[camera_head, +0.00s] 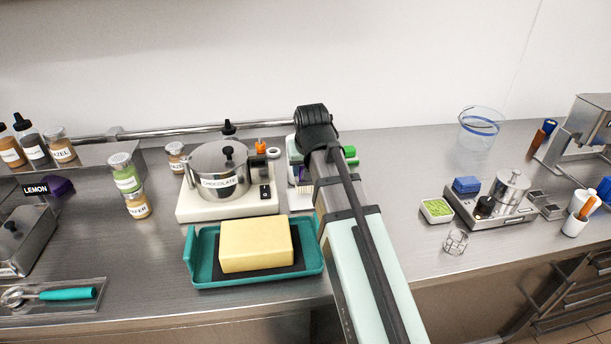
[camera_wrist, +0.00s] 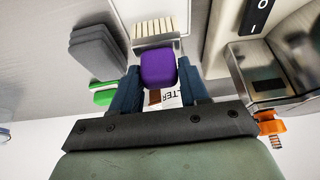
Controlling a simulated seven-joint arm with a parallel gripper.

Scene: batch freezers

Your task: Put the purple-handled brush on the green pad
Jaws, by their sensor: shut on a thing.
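In the wrist view my gripper (camera_wrist: 158,76) has its two dark blue fingers closed on either side of a purple block-like handle (camera_wrist: 158,66). Cream bristles (camera_wrist: 154,28) show just beyond it, so this looks like the purple-handled brush. In the head view my arm hides most of the gripper and brush. A small green thing (camera_head: 350,152) is just right of my arm, beside a pale holder.
A pot marked CHOCOLATE (camera_head: 219,170) on a white base stands left of my arm. A teal tray (camera_head: 205,272) with a yellow block is in front of it. A scale (camera_head: 487,216) and a dish of green bits (camera_head: 437,210) are to the right. Bare counter lies between.

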